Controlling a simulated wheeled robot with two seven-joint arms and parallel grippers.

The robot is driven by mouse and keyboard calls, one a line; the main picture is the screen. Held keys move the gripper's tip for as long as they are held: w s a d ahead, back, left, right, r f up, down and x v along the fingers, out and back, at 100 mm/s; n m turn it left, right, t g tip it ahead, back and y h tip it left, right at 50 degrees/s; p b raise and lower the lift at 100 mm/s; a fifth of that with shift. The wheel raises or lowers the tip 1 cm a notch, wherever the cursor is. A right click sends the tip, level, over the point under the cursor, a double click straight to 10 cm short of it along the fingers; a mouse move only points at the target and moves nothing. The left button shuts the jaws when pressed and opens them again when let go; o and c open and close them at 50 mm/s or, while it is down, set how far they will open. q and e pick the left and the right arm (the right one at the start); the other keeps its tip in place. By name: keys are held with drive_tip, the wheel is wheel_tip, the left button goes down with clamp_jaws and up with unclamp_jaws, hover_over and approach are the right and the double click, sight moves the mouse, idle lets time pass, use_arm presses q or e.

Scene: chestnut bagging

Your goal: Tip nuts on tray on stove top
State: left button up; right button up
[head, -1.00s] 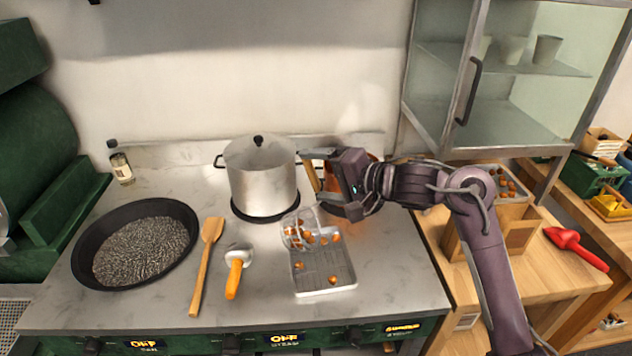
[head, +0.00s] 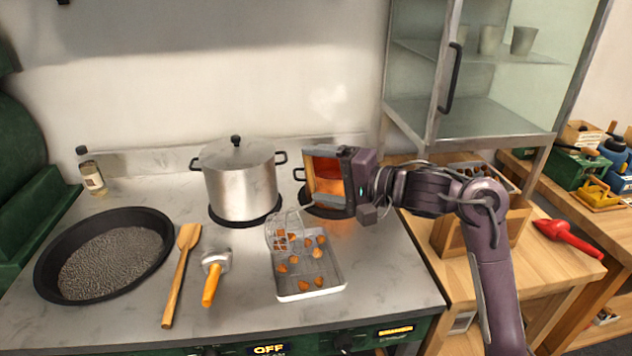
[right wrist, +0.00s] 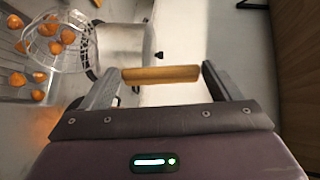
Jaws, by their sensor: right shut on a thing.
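My right gripper (head: 308,178) is shut on the wooden handle (right wrist: 160,74) of a wire basket, seen between the fingers in the right wrist view. The clear wire basket (head: 284,230) is tipped on its side over the back left of the tray. A few orange-brown nuts still show in or behind its mesh. The metal tray (head: 322,293) lies on the stove top, with several nuts (head: 318,253) spread over it. The basket (right wrist: 62,42) and nuts also show in the right wrist view. My left gripper is out of view.
A lidded steel pot (head: 240,182) stands behind the tray. An orange-handled tool (head: 212,278), wooden spatula (head: 181,275) and black pan (head: 105,260) lie left. A glass cabinet (head: 470,90) stands back right.

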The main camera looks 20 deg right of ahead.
use_arm(q)
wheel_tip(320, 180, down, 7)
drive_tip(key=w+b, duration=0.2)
drive_tip(key=b, duration=0.5)
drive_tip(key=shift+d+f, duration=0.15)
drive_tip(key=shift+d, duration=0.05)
use_arm(e)
drive_tip(key=s+d+f+m+t+y, duration=0.1)
drive_tip(key=s+d+f+m+t, duration=0.1)
drive_tip(key=s+d+f+t, duration=0.2)
drive_tip(key=s+d+f+m+t+y, duration=0.2)
drive_tip(key=s+d+f+m+t, duration=0.1)
drive_tip(key=d+f, duration=0.3)
drive_tip(key=shift+s+d+f+t, duration=0.15)
drive_tip(key=shift+s+d+t, duration=0.25)
drive_tip(key=shift+d+t, duration=0.6)
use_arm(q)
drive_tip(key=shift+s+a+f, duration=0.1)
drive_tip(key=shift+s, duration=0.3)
use_arm(e)
drive_tip(key=shift+d, duration=0.1)
